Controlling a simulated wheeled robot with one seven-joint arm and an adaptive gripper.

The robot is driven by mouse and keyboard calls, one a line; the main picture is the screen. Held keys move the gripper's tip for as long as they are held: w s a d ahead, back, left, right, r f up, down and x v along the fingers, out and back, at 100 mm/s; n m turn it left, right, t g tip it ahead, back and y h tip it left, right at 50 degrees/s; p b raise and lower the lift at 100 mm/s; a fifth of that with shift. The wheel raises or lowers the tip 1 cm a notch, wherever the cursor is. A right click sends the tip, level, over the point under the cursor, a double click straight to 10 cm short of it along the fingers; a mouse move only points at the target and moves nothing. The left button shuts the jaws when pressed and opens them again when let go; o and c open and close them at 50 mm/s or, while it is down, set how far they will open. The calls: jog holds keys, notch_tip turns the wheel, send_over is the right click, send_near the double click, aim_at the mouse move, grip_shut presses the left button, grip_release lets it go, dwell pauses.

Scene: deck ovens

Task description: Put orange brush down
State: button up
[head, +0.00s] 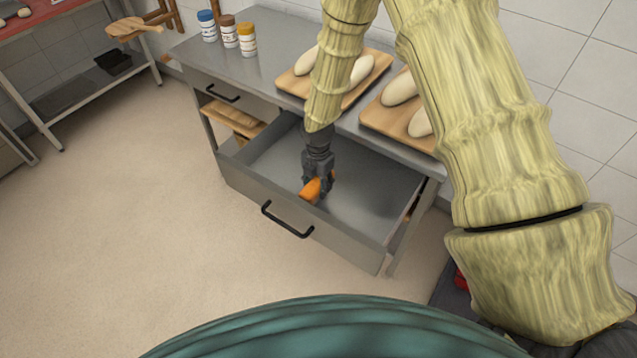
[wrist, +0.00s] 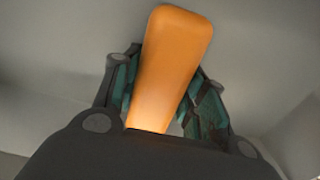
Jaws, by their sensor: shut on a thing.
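The orange brush (head: 311,189) is in my gripper (head: 318,180), inside the outline of an open drawer (head: 370,200) in the head view. In the wrist view the orange part of the brush (wrist: 172,65) stands out between the two fingers of my gripper (wrist: 165,105). The fingers are shut on it. The rest of the brush is hidden by the gripper. I cannot tell whether the brush touches the drawer floor.
The drawer is pulled out from a steel table (head: 265,45) and otherwise looks empty. On the table are several jars (head: 228,31) and two wooden boards with pale dough loaves (head: 400,88). The floor in front is clear.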

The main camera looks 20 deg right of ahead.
aim_at(318, 181)
jog(key=shift+f, duration=0.15)
jog(key=o, duration=1.3)
jog(key=shift+o, duration=0.2)
notch_tip(318, 181, up, 12)
jog(key=b, duration=0.2)
jog(key=shift+r, duration=0.2)
jog(key=shift+d, duration=0.1)
